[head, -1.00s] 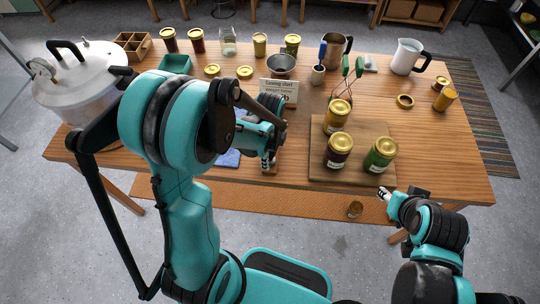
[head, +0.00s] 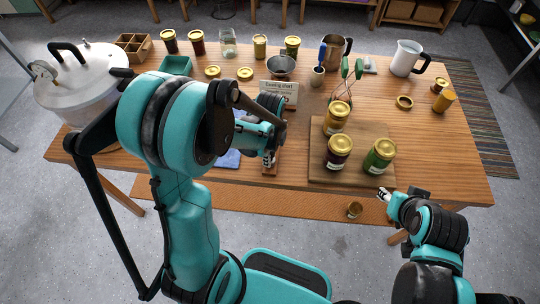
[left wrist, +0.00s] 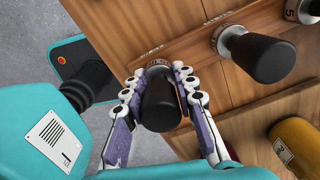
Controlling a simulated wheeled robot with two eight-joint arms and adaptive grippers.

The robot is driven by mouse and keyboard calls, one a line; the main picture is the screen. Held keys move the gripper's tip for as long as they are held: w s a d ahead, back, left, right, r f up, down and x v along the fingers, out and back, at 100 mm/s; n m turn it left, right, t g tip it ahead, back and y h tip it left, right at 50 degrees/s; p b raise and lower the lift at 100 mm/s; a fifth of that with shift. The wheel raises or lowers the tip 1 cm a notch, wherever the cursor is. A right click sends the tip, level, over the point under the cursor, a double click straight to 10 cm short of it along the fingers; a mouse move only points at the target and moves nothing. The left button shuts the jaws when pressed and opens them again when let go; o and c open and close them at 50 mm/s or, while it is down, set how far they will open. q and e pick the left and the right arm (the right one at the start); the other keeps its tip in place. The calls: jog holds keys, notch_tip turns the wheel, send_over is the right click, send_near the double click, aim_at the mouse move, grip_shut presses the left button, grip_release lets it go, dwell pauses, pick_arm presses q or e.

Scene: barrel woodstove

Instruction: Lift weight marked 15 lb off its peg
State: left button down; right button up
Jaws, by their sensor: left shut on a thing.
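My left gripper (left wrist: 158,92) is shut around a black-handled weight (left wrist: 160,108) in the left wrist view, with one finger on each side. The weight's metal base sits at the wooden rack (left wrist: 205,38), and I cannot tell whether it is clear of its peg. A third metal piece (left wrist: 303,10) at the top right corner shows a 5. In the head view my left gripper (head: 268,155) is over the small wooden rack (head: 270,168) at the table's front edge. My right gripper (head: 384,194) is by the table's front right.
A cutting board (head: 320,172) with several jars is right of the rack. A large pot (head: 80,85) stands at the left.

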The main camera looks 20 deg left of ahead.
pick_arm(q)
jog(key=shift+r+p, duration=0.5)
jog(key=shift+r, duration=0.25)
dwell(0.4)
jog(key=shift+r+p, duration=1)
jog(key=shift+r, duration=0.4)
jog(key=shift+r, duration=0.1)
jog(key=shift+r+p, duration=1.1)
jog(key=shift+r, duration=0.3)
jog(key=shift+f, duration=0.1)
